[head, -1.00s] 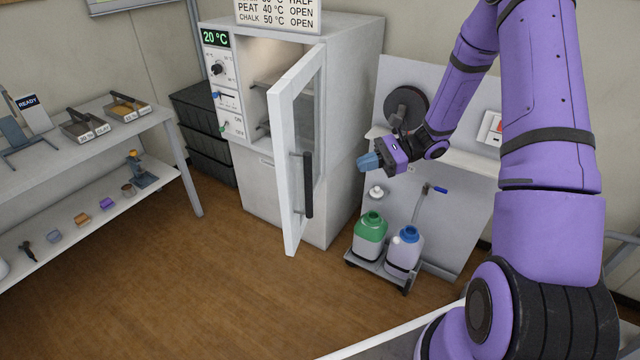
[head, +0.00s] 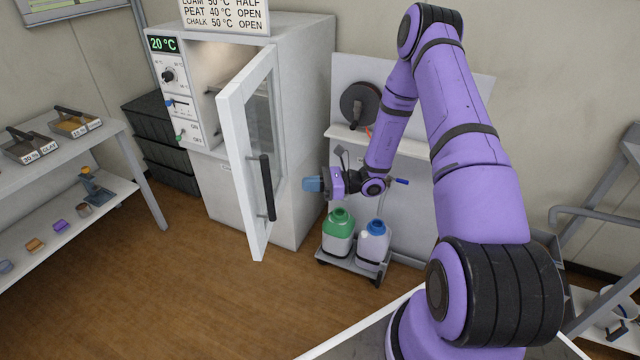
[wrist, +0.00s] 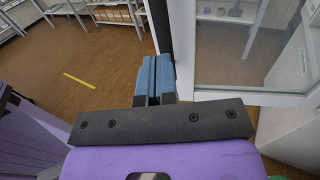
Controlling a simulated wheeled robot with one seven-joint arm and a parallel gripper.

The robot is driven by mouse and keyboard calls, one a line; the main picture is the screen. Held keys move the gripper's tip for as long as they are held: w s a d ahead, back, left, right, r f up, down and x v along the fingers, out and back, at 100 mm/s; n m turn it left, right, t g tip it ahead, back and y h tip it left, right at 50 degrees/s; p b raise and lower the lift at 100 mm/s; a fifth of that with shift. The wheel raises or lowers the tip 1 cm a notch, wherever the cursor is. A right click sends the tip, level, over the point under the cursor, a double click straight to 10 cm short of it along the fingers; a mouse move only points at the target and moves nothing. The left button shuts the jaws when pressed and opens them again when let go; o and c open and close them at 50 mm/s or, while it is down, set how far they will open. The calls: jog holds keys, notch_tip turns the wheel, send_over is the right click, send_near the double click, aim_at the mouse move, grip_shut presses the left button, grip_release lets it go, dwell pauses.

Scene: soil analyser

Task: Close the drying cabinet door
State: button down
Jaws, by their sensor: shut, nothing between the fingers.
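The drying cabinet (head: 305,100) stands against the back wall with its door (head: 239,165) swung open toward the room. The door has a white frame, a glass pane and a black vertical handle (head: 267,188). My gripper (head: 312,184), with blue fingers, is shut and empty. It is to the right of the door handle in the head view, and a gap shows between them. In the wrist view the shut fingers (wrist: 155,75) point toward the door's edge, and the glass pane (wrist: 235,45) fills the right side. Whether the fingers touch the door I cannot tell.
A trolley (head: 352,262) with a green-capped jug (head: 338,228) and a blue-capped jug (head: 373,243) stands below my gripper. A bench with trays (head: 30,148) is at the left. Dark crates (head: 160,140) stand left of the cabinet. The floor before the door is clear.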

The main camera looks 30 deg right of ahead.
jog(key=x, duration=0.8)
jog(key=shift+a, duration=0.1)
